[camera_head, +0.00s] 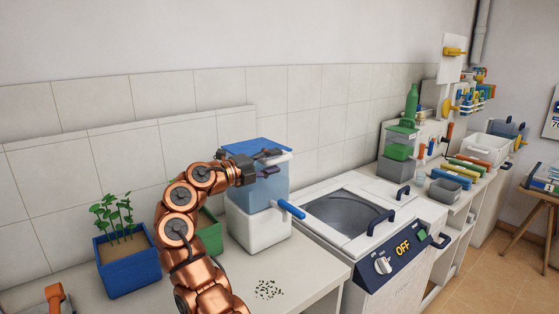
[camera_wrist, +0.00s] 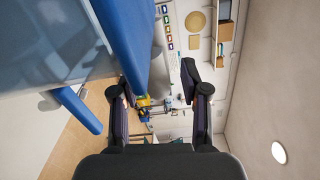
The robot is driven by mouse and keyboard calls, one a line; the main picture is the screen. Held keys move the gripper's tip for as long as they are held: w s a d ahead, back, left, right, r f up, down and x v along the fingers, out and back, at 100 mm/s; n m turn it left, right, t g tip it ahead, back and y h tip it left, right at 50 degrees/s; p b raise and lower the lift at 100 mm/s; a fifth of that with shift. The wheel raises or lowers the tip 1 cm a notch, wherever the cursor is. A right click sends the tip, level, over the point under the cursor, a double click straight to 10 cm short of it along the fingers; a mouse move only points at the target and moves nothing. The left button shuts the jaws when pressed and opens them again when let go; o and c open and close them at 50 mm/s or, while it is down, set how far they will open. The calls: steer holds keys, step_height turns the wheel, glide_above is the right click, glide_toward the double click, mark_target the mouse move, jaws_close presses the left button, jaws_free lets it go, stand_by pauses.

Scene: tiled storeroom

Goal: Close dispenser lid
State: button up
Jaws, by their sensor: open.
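The dispenser (camera_head: 259,228) has a white base, a see-through blue container (camera_head: 270,192) and a blue handle (camera_head: 291,209) low on its front. Its blue lid (camera_head: 264,146) lies across the top, looking near level; I cannot tell whether it is fully seated. In the wrist view the lid (camera_wrist: 128,35) is a large blue slab from the top to near the left finger. My gripper (camera_head: 273,162) is open and empty, in front of the container's upper part just below the lid's edge. It also shows in the wrist view (camera_wrist: 160,82). Contact with the lid is unclear.
A blue planter (camera_head: 130,268) with seedlings and a green box (camera_head: 210,237) stand left of the dispenser. Dark seeds (camera_head: 268,289) lie on the counter in front. A white machine (camera_head: 385,240) with a round tub stands right. Tiled wall is close behind.

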steer(key=v, duration=0.8)
steer(key=shift+s+a, duration=0.2)
steer(key=shift+a, duration=0.1)
steer(key=shift+a, duration=0.1)
